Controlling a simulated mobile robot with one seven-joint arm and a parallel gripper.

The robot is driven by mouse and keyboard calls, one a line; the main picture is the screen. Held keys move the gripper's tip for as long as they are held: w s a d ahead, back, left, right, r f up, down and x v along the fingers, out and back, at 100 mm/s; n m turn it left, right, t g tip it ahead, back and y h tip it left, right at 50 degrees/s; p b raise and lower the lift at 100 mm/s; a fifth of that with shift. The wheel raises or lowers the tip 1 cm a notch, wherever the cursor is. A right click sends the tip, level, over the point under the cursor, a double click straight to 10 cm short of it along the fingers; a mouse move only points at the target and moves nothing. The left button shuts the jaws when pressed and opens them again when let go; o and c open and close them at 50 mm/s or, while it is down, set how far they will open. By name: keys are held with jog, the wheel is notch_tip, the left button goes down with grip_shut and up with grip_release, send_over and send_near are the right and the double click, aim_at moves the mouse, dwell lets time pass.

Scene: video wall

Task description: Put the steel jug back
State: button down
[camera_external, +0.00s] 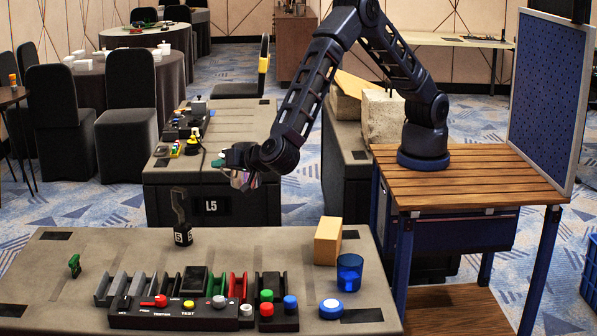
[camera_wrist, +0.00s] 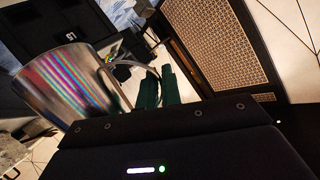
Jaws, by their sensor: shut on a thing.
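My gripper (camera_external: 222,162) is in mid-air above the far edge of the front grey table, left of the arm's base. In the wrist view, its green fingers (camera_wrist: 163,88) are shut on the handle of the steel jug (camera_wrist: 70,85). The jug is shiny, with coloured reflections, and hangs left of the fingers, tilted in that picture. In the external view the jug (camera_external: 243,180) shows only as a small shiny shape below the wrist.
A second grey table (camera_external: 240,130) stands behind. The front table's middle is bare.

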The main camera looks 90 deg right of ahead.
notch_tip(320, 180, down, 21)
jog(key=shift+f, duration=0.1)
dwell(0.8)
jog(key=c, duration=1.6)
grip_release()
jog(key=v, duration=1.2)
